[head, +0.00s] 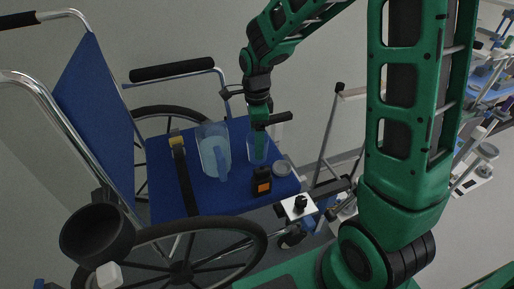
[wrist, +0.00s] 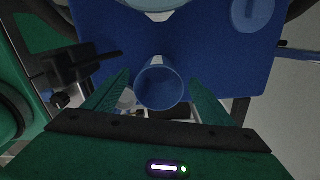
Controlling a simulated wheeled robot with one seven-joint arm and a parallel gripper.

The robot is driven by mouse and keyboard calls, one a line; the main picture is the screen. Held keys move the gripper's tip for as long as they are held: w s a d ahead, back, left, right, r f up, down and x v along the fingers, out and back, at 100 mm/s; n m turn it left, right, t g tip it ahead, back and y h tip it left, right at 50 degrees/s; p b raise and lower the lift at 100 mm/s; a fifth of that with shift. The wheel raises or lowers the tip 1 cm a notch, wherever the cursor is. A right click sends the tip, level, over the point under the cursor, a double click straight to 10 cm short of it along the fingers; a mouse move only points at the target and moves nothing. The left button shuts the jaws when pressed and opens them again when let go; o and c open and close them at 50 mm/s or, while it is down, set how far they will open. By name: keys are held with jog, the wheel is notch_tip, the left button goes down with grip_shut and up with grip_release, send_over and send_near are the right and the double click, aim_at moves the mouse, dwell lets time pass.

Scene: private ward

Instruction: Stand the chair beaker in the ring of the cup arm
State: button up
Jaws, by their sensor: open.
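The chair beaker (head: 257,156) is a blue, see-through cup standing upright on the blue wheelchair seat (head: 225,194). My gripper (head: 261,135) points down over it and hides part of it in the head view. In the wrist view the beaker (wrist: 160,86) shows its open mouth between my two spread green fingers (wrist: 157,98), with a gap on either side. My gripper is open and holds nothing. A dark, round holder, apparently the cup arm's ring (head: 108,257), is at the wheelchair's near left side. It does not show in the wrist view.
A clear jug (head: 212,150) stands left of the beaker. A black device with an orange label (head: 262,182) and a small grey round dish (head: 282,168) are close by. A see-through round container (wrist: 252,12) shows at the wrist view's top right. The near wheel (head: 180,270) is beside the holder.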

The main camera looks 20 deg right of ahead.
jog(key=shift+f, duration=0.1)
jog(key=c, duration=1.2)
jog(key=shift+c, duration=0.2)
